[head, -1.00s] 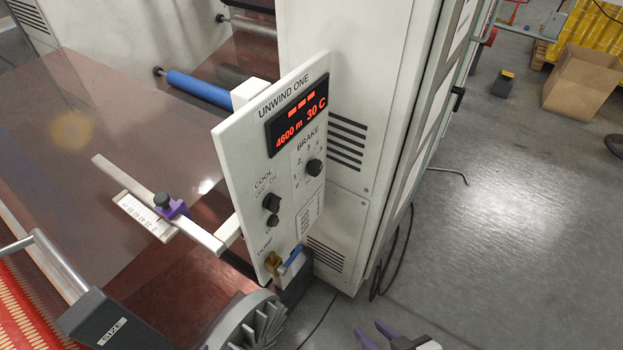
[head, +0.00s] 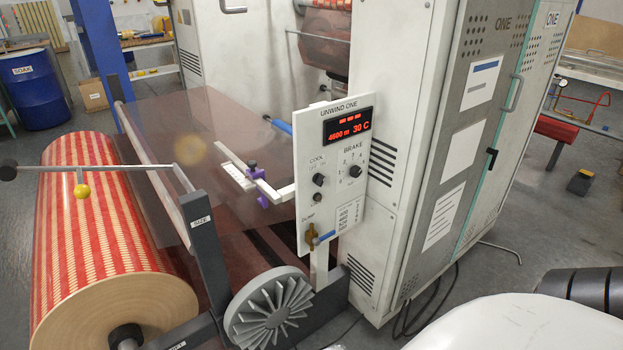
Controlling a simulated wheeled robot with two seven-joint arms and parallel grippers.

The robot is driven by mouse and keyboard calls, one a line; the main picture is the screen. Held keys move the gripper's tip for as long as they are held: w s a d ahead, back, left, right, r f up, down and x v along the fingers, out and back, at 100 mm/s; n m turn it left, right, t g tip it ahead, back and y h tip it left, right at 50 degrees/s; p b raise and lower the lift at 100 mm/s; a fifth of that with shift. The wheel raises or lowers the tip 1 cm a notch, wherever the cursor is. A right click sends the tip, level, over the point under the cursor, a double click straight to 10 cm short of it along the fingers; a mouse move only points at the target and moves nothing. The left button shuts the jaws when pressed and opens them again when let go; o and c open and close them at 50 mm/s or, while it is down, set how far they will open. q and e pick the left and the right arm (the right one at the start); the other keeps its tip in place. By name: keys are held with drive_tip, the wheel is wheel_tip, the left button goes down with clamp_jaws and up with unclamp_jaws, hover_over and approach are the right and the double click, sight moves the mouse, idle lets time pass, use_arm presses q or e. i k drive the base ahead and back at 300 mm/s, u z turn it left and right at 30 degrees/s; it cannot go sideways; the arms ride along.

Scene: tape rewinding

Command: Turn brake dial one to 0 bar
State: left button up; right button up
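The brake dial (head: 355,171) is a small black knob on the white UNWIND ONE panel (head: 338,215), under the word BRAKE, with small numbers around it. Which number it points at is too small to tell. The panel's display (head: 347,126) glows red with 4600 m and 30 C. A black COOL knob (head: 318,180) sits to the left of the brake dial, and a brass-coloured DUMP valve with a blue handle (head: 326,237) is at the panel's bottom. Neither gripper shows in the head view now, and nothing touches the dial.
A grey finned wheel (head: 268,310) stands below the panel. A large red-and-cream roll (head: 105,235) lies at left. A bar with a purple clamp (head: 252,168) sticks out left of the panel. A grey cabinet (head: 485,130) stands at right.

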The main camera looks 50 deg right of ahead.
sight(356, 171)
drive_tip(key=z, duration=0.55)
drive_tip(key=i, duration=0.45)
drive_tip(key=z, duration=0.45)
